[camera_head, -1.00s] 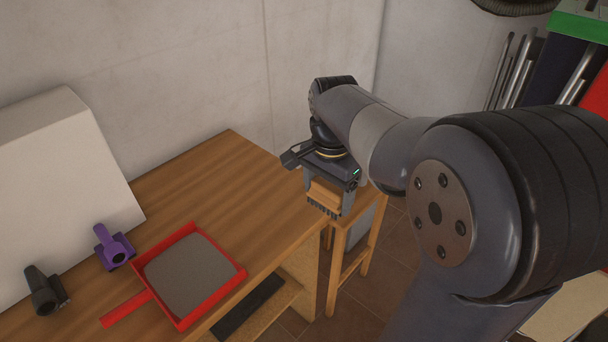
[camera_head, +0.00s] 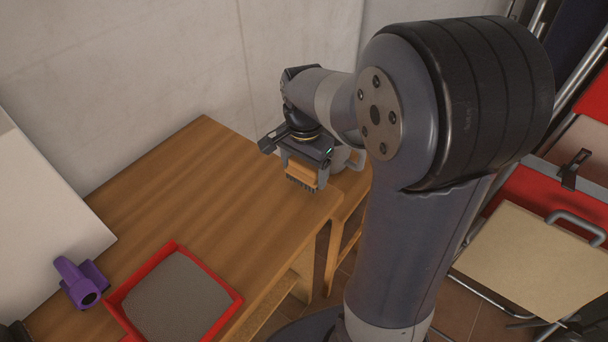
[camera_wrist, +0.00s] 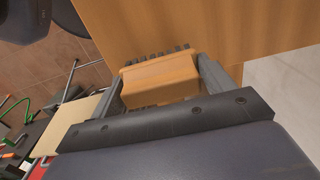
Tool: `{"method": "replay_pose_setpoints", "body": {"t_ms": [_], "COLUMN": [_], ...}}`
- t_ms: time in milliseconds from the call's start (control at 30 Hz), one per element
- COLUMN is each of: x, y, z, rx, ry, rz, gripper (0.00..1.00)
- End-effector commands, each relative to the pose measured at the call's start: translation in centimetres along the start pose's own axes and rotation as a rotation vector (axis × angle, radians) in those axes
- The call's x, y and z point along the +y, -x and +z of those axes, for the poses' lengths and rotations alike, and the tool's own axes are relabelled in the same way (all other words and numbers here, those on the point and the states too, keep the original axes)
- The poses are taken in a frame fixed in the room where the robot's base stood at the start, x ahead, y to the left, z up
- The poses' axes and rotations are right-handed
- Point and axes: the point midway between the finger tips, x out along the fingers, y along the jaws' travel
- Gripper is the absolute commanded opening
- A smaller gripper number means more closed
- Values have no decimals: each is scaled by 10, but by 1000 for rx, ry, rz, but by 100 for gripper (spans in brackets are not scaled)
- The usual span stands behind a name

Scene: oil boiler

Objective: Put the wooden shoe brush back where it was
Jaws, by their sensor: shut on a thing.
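The wooden shoe brush (camera_head: 301,173) is an orange-brown block with dark bristles pointing down. My gripper (camera_head: 304,170) is shut on it, and in the head view it is over the right end of the wooden table (camera_head: 190,190). The bristle tips look close to the tabletop; I cannot tell whether they touch. In the wrist view the brush (camera_wrist: 160,80) sits between the two fingers of my gripper (camera_wrist: 165,85), with its bristles toward the table surface (camera_wrist: 230,30).
A red tray with a grey inside (camera_head: 232,300) and a purple holder (camera_head: 80,283) stand at the table's left front. A large white block (camera_head: 40,190) is at the left. A wooden stool (camera_head: 345,215) stands beyond the right edge. The table's middle is clear.

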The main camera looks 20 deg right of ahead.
Motion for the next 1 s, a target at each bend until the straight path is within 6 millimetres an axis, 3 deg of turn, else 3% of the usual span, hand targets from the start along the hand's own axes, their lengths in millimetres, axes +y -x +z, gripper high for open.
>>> {"method": "replay_pose_setpoints", "body": {"t_ms": [167,567,600,833,1000], "x": [0,0,0,0,0], "y": [-24,-30,-29,-28,-28], "z": [0,0,0,0,0], "rx": [-2,0,0,0,0], "ry": [0,0,0,0,0], "rz": [2,1,0,1,1], "gripper": [58,58,78,97,98]}}
